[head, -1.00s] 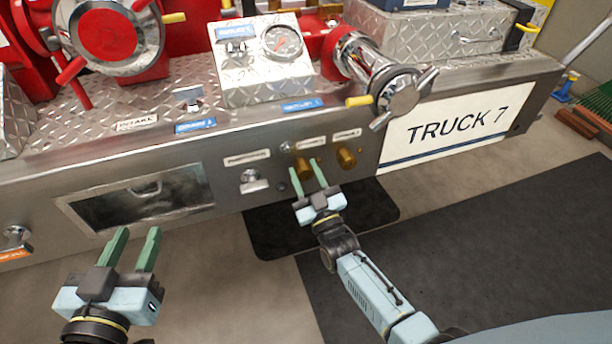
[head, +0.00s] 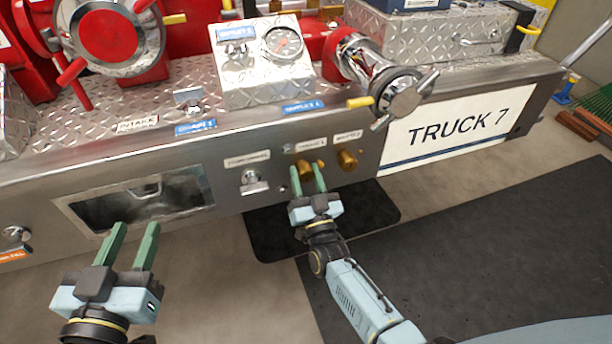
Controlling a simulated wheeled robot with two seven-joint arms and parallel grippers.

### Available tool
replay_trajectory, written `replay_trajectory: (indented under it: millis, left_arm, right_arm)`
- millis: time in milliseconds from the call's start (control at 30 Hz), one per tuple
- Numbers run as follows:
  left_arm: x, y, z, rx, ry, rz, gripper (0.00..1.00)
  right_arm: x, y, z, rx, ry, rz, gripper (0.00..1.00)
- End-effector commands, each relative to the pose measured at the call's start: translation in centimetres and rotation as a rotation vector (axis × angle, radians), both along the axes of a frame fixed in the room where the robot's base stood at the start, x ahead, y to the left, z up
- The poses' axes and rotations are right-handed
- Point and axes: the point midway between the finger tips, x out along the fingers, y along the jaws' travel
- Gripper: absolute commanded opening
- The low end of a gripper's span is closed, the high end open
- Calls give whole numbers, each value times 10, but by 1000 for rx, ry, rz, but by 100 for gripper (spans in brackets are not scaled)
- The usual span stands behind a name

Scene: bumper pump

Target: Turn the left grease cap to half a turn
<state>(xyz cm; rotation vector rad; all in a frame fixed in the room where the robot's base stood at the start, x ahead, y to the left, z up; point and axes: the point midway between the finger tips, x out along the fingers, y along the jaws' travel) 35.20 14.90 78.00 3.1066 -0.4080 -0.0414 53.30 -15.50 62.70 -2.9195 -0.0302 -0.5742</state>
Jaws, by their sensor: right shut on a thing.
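Two brass grease caps sit side by side on the metal bumper face. The left grease cap (head: 306,169) is between the green fingertips of my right gripper (head: 307,180), which is shut on it. The fingers cover part of the cap, and any mark of its turn is too small to read. The right grease cap (head: 347,160) stands free just to the right. My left gripper (head: 132,237) is open and empty, low at the left in front of the bumper.
A chrome knob (head: 252,179) is left of the caps, and an open recess (head: 140,203) lies further left. A capped chrome outlet (head: 397,97) with handles sticks out above right. A dark mat (head: 265,235) lies on the floor below.

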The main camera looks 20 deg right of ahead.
Motion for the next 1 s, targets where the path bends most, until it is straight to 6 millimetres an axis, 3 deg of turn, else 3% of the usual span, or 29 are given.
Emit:
replay_trajectory:
  millis: [133, 167, 300, 700, 867, 1000]
  left_arm:
    - [0, 0, 0, 0, -1, 0, 36]
    - [0, 0, 0, 0, -1, 0, 36]
    - [0, 0, 0, 0, -1, 0, 36]
    - [0, 0, -1, 4, 14, 1, 36]
    - [-4, 6, -22, 42, 143, 11, 36]
    - [-12, 13, -46, 83, 291, 22, 36]
  right_arm:
    - [0, 0, 0, 0, 1, 1, 15]
    - [0, 0, 0, 0, 1, 1, 40]
    - [0, 0, 0, -1, 0, 1, 59]
    - [-5, 0, -2, -2, 2, 0, 60]
    - [-24, 0, -9, -3, 3, 0, 60]
    - [-51, 0, -20, -3, 5, 1, 60]
